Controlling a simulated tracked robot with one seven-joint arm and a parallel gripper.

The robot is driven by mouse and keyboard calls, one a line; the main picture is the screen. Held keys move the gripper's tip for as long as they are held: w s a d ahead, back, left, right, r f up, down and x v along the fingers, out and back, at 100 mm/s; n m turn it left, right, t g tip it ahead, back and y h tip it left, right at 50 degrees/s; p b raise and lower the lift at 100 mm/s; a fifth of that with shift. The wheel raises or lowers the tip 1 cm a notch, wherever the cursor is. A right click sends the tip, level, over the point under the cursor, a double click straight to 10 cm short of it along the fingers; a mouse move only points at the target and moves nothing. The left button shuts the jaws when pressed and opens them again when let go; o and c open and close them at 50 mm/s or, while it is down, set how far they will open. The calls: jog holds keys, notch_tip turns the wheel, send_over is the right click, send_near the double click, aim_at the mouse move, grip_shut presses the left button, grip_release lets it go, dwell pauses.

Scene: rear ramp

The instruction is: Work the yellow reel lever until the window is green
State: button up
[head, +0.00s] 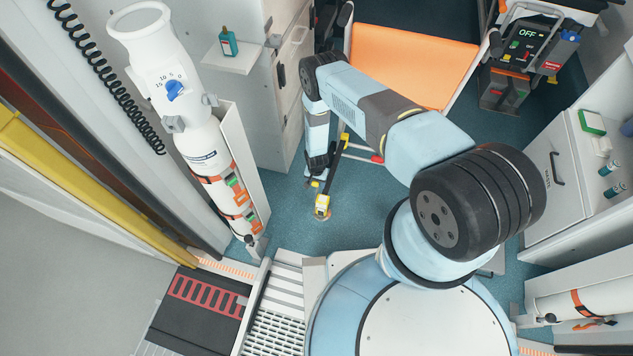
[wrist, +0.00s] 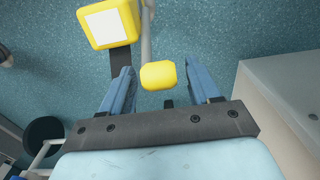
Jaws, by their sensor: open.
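The reel housing is a yellow box with a white square face (wrist: 108,24) at the top left of the wrist view; it shows small and low in the head view (head: 322,206). No green shows on that face. A yellow knob, apparently the lever's end (wrist: 158,75), lies between the fingers of my gripper (wrist: 158,70), with a visible gap to each. The fingers are open; whether the knob is level with their tips is hard to tell. In the head view my gripper (head: 318,180) hangs low, just above the yellow housing, too small to show detail.
An orange-topped stretcher (head: 415,52) stands behind my arm. A white cylinder (head: 205,150) is held upright on the left wall. A white cabinet (head: 575,180) is at right, and a pale box edge (wrist: 275,100) is close right of my gripper.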

jog(key=shift+c, duration=0.4)
grip_shut()
